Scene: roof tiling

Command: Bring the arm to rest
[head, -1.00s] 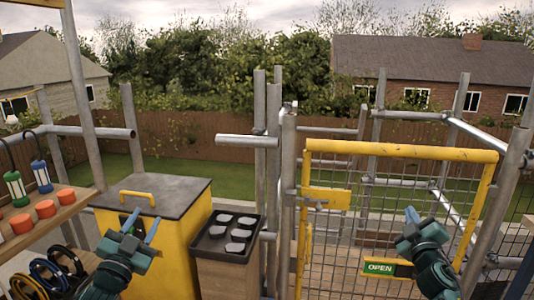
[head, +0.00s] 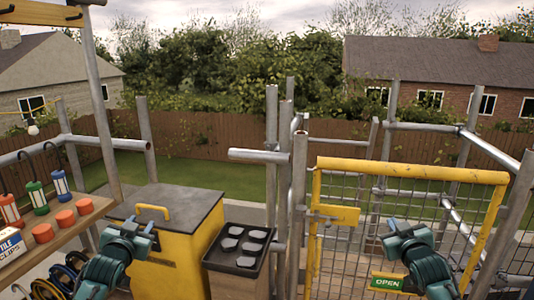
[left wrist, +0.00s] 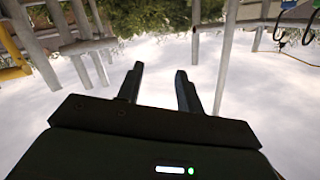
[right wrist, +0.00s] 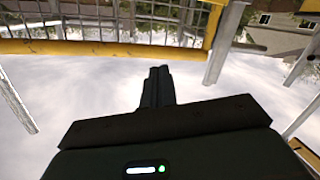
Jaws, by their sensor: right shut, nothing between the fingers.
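My left gripper (head: 138,226) is raised in front of the yellow box at the lower left of the head view. In the left wrist view its two fingers (left wrist: 158,88) stand apart with nothing between them, so it is open. My right gripper (head: 403,226) is raised in front of the mesh gate in the head view. In the right wrist view its fingers (right wrist: 158,86) are together and hold nothing. Both wrist views show mostly sky beyond the fingers.
A yellow-framed gate (head: 410,170) with an OPEN sign (head: 386,282) stands at the right among scaffold poles. A yellow box with a grey lid (head: 185,205) stands beside a dark tray (head: 222,262) of grey pieces. A wooden shelf (head: 70,225) at the left bears lanterns and orange pucks.

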